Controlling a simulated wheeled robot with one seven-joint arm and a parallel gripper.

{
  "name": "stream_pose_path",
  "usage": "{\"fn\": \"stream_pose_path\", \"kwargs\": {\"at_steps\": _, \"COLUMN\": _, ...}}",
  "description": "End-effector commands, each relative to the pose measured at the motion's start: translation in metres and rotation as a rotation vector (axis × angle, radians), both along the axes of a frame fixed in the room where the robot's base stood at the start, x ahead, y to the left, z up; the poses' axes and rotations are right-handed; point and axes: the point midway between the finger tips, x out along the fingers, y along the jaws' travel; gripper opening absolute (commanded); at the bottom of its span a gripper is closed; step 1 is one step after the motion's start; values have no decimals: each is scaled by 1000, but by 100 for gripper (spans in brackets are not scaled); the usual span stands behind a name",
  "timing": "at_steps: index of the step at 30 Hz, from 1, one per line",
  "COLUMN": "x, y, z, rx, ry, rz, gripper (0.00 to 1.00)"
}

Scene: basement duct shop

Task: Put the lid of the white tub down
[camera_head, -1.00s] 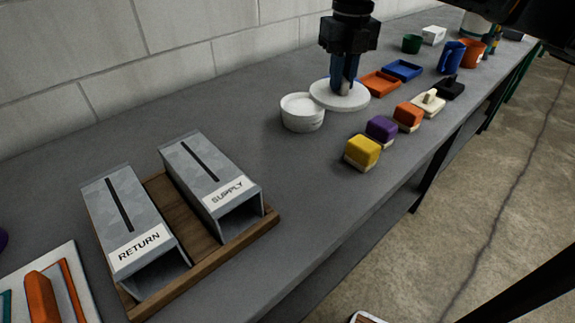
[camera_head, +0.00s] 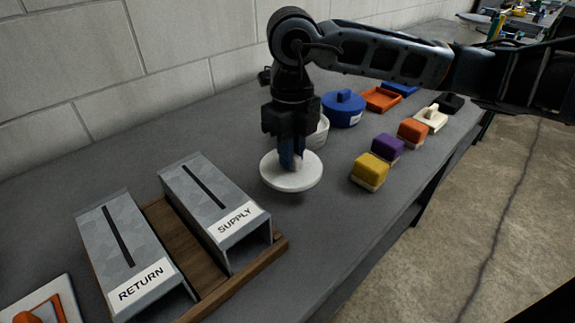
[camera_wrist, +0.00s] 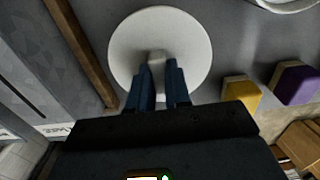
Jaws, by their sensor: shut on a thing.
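The round white lid (camera_head: 291,176) is held by its knob in my gripper (camera_head: 291,160), fingers pointing down. It is roughly level over the bare grey bench, to the front left of the white tub. A dark shadow shows under its rim; whether it touches the bench I cannot tell. In the wrist view my gripper (camera_wrist: 158,84) is shut on the knob of the lid (camera_wrist: 190,45). The white tub (camera_head: 320,133) stands open behind my gripper, partly hidden by it. Its rim shows at the top right of the wrist view (camera_wrist: 287,6).
A wooden rack (camera_head: 180,250) with SUPPLY (camera_head: 210,200) and RETURN (camera_head: 130,245) ducts is to the left. Yellow (camera_head: 370,170), purple (camera_head: 387,147) and orange (camera_head: 413,130) blocks are to the right. A blue lidded pot (camera_head: 343,110) is behind. Bare bench lies in front of the lid.

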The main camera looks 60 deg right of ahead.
Motion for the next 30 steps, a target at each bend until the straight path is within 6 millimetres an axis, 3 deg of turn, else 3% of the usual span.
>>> {"fn": "stream_pose_path", "kwargs": {"at_steps": 5, "x": 5, "y": 6, "z": -8, "rx": 2, "ry": 2, "rz": -2, "gripper": 0}}
{"fn": "stream_pose_path", "kwargs": {"at_steps": 13, "x": 5, "y": 6, "z": -42, "rx": 2, "ry": 2, "rz": -3, "gripper": 0}}
{"fn": "stream_pose_path", "kwargs": {"at_steps": 27, "x": 5, "y": 6, "z": -50, "rx": -1, "ry": 0, "rz": -1, "gripper": 0}}
{"fn": "stream_pose_path", "kwargs": {"at_steps": 28, "x": 5, "y": 6, "z": -48, "rx": -1, "ry": 0, "rz": -1, "gripper": 20}}
{"fn": "stream_pose_path", "kwargs": {"at_steps": 30, "x": 5, "y": 6, "z": -48, "rx": 0, "ry": 0, "rz": -1, "gripper": 27}}
